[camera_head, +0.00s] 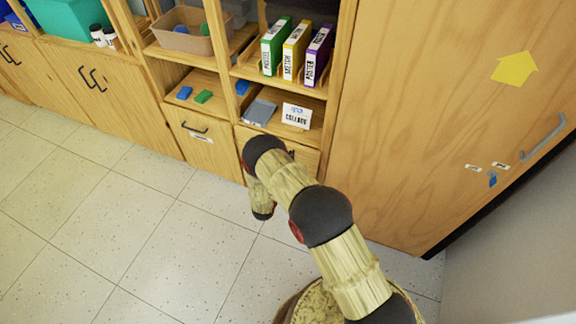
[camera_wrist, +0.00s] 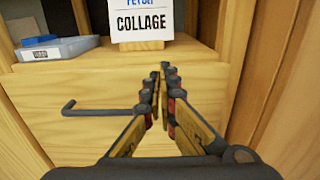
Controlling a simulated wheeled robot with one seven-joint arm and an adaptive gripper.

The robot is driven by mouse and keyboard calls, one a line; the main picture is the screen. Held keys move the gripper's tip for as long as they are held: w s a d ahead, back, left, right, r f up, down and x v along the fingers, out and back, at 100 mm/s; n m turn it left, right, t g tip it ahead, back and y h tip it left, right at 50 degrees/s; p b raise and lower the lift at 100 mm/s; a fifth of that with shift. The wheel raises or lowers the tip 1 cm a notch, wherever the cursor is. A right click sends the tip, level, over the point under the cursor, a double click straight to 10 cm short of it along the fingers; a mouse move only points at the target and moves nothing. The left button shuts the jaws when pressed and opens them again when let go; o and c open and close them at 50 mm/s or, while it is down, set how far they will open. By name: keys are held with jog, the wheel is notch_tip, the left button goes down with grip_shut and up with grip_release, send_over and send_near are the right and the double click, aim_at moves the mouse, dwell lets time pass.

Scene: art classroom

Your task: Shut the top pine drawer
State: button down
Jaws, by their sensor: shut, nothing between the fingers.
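A pine drawer front (camera_wrist: 92,142) with a dark bar handle (camera_wrist: 100,107) fills the middle of the wrist view, below a shelf. In the head view only part of that drawer front (camera_head: 305,157) shows beside my arm; the rest is hidden. I see no clear gap at its top edge and cannot tell how far it stands out. My gripper (camera_wrist: 163,72) is shut and empty, its fingertips in front of the drawer's upper part, right of the handle. I cannot tell whether they touch it. The fingers are not visible in the head view.
The shelf above holds a COLLAGE sign (camera_wrist: 142,20) and a grey-blue box (camera_wrist: 55,49). Another drawer with a handle (camera_head: 195,130) is to the left. A tall wooden cabinet (camera_head: 425,120) stands close on the right. The tiled floor (camera_head: 120,225) at left is clear.

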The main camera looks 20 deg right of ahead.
jog(key=p+v, duration=0.3)
jog(key=v, duration=0.7)
jog(key=shift+s+a+f, duration=0.1)
jog(key=shift+s+f, duration=0.05)
jog(key=shift+f, duration=0.05)
